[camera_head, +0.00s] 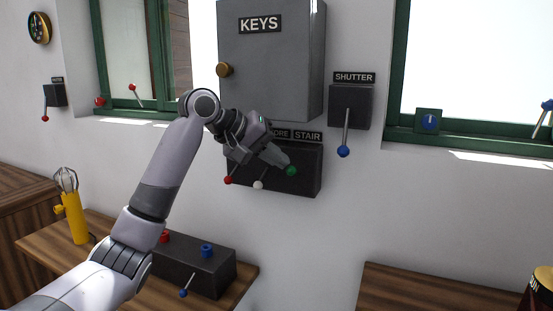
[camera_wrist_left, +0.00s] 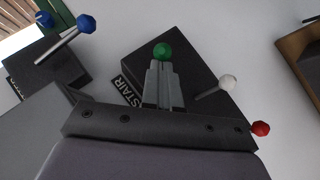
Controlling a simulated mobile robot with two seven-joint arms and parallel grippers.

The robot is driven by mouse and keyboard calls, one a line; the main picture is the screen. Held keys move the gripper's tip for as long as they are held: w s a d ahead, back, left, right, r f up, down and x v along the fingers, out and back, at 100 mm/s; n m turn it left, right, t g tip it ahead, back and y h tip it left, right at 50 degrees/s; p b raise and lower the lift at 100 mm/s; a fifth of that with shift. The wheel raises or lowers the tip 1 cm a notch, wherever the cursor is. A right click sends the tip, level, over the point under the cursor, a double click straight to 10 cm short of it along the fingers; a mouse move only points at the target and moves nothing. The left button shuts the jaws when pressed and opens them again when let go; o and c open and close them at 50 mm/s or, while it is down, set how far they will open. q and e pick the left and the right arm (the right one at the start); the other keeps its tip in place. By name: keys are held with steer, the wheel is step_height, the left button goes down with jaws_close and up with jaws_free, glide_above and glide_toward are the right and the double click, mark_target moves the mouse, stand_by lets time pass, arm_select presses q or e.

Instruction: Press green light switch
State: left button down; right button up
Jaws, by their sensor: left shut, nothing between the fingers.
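The green light switch is a lever with a green knob (camera_head: 291,171) on a dark wall box (camera_head: 308,172), under the STAIR label. It also shows in the left wrist view (camera_wrist_left: 162,50), just beyond my fingertips. My left gripper (camera_head: 284,163) is shut and empty, its tips at the green knob; whether they touch it I cannot tell. The gripper hides the green lever's stem. A white-knobbed lever (camera_head: 258,185) and a red-knobbed lever (camera_head: 228,180) stand to the left on the same box. My right gripper is not in view.
A grey KEYS cabinet (camera_head: 270,60) hangs above the switch box. A SHUTTER box (camera_head: 350,105) with a blue-knobbed lever (camera_head: 343,151) is to the right. Below left, a wooden table (camera_head: 245,283) bears a dark control box (camera_head: 205,268) and a yellow object (camera_head: 75,217).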

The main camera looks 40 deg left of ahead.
arm_select(q)
step_height(320, 180, down, 7)
steer(key=s+m+t+b, duration=0.1)
steer(key=m+t+b, duration=0.2)
steer(key=t+b, duration=0.4)
steer(key=b, duration=0.6)
steer(key=shift+s+d+t+h, duration=0.25)
steer(key=shift+s+t+h, duration=0.05)
steer(key=shift+s+t, duration=0.1)
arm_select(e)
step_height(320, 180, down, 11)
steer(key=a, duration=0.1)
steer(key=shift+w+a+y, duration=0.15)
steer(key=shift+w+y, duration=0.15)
arm_select(q)
steer(key=shift+r, duration=0.15)
